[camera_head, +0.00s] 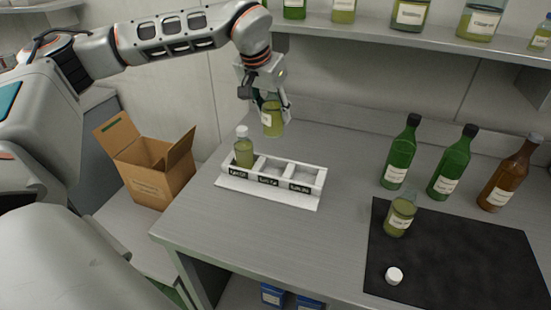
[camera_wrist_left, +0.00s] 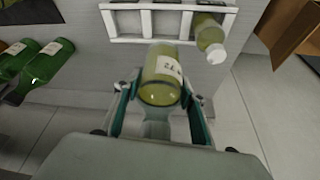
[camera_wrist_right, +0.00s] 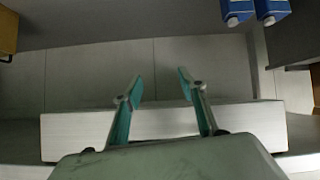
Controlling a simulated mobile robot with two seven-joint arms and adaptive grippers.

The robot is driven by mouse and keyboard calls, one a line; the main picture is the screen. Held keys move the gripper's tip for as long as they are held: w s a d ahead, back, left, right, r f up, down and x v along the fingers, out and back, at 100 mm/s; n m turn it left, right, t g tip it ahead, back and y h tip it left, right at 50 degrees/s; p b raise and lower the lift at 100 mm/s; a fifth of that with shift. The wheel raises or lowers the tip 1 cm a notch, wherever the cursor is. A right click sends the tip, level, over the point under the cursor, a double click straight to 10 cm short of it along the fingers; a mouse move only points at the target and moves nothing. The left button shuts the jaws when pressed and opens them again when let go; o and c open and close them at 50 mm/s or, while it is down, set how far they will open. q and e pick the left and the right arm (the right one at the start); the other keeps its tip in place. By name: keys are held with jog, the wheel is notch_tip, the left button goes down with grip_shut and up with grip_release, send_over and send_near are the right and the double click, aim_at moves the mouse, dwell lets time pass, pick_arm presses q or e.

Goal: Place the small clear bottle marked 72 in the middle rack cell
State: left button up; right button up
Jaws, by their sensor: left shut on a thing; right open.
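My left gripper (camera_head: 270,104) is shut on a small clear bottle (camera_head: 272,120) of yellow-green liquid and holds it above and behind the white rack. In the left wrist view the bottle (camera_wrist_left: 161,78) sits between the fingers, with a label that seems to read 72. The rack (camera_head: 318,180) has three cells in a row with dark labels on its front. Its left cell holds a white-capped bottle (camera_head: 243,150). The middle cell (camera_head: 271,170) and the right cell look empty. My right gripper (camera_wrist_right: 160,90) is open and empty in the right wrist view, low over the floor.
An open cardboard box (camera_head: 150,175) stands left of the table. On the right are two green bottles (camera_head: 400,155), a brown bottle (camera_head: 508,175), and a dark mat (camera_head: 450,270) with an uncapped-looking bottle (camera_head: 400,215) and a white cap (camera_head: 394,275). A shelf (camera_head: 420,40) of bottles hangs above.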

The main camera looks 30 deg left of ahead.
pick_arm(q)
notch_tip(320, 180, down, 15)
jog(key=shift+w+r, duration=0.1)
dwell(0.4)
jog(key=shift+f, duration=0.2)
jog(key=o, duration=1.4)
jog(key=shift+r, duration=0.55)
jog(key=v, duration=1.1)
jog(key=shift+s, duration=0.3)
